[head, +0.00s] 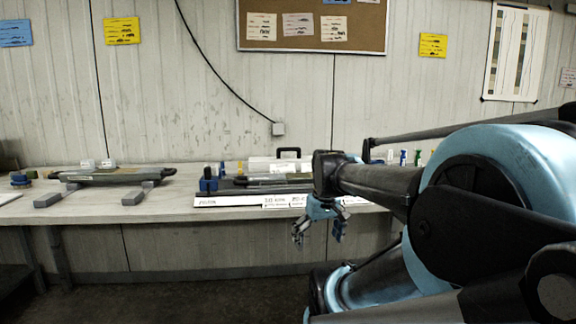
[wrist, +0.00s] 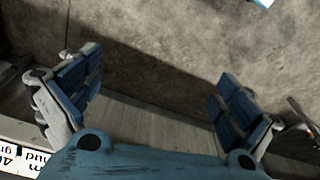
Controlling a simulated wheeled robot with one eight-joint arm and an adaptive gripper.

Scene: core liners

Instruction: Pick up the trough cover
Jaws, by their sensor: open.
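A pale, partly see-through cover with a black handle on top (head: 280,165), which looks like the trough cover, stands on the bench behind a dark core liner (head: 262,181). Its right end is hidden behind my arm. My gripper (head: 320,230) hangs with its fingers down, in front of the bench's front edge and to the right of and nearer than the cover. In the wrist view my gripper (wrist: 155,100) has its two blue-padded fingers wide apart, with nothing between them. The cover cannot be made out in the wrist view.
The bench (head: 180,207) runs along the wall. At left a dark tube (head: 115,175) lies across grey blocks (head: 132,195). A blue clamp-like piece (head: 208,184) stands left of the core liner. White labels (head: 277,202) line the front. Small coloured bottles (head: 403,158) stand at right.

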